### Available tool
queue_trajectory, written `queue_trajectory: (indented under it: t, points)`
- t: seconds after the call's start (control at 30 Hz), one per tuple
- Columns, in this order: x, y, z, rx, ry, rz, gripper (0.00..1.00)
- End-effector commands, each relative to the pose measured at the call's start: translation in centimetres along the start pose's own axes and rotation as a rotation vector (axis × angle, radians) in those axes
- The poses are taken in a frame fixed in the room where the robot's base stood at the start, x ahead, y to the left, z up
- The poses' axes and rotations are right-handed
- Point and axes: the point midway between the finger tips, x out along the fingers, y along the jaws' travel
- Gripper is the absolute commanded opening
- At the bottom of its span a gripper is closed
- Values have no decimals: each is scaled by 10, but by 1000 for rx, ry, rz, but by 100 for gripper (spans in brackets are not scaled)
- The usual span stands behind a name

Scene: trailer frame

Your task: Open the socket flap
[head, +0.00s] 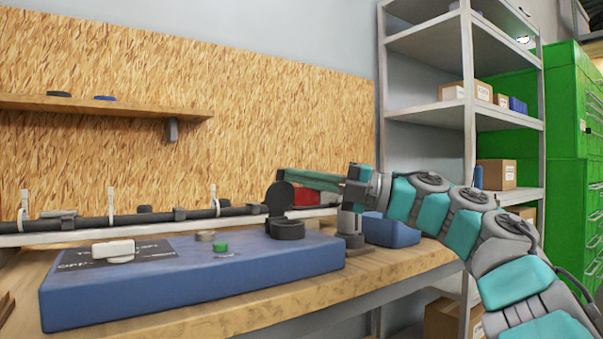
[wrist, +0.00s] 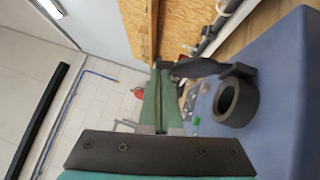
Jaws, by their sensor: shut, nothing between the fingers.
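The socket (head: 287,230) is a black ring on top of the blue box (head: 190,285), near its right end. In the wrist view the flap (wrist: 202,68) shows nearly edge-on beside the open socket ring (wrist: 237,103). My gripper (head: 283,176) is shut and empty, its green fingers reaching left to just above the flap's upper edge. In the wrist view the fingertips (wrist: 162,68) end close to the flap; I cannot tell whether they touch it.
A white handle (head: 113,251) and a green button (head: 221,248) sit on the box. A black cable (head: 140,217) runs behind it. A blue bin (head: 390,230) and a red object (head: 313,196) are near the bench's right end. A grey shelf (head: 430,116) stands behind my arm.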

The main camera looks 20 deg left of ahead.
Motion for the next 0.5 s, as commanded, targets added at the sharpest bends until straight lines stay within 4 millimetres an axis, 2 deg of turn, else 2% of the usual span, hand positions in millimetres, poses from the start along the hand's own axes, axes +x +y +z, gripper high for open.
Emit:
queue_trajectory:
  t: [0.5]
  points:
    - [12, 10, 9, 48, 4, -46, 0]
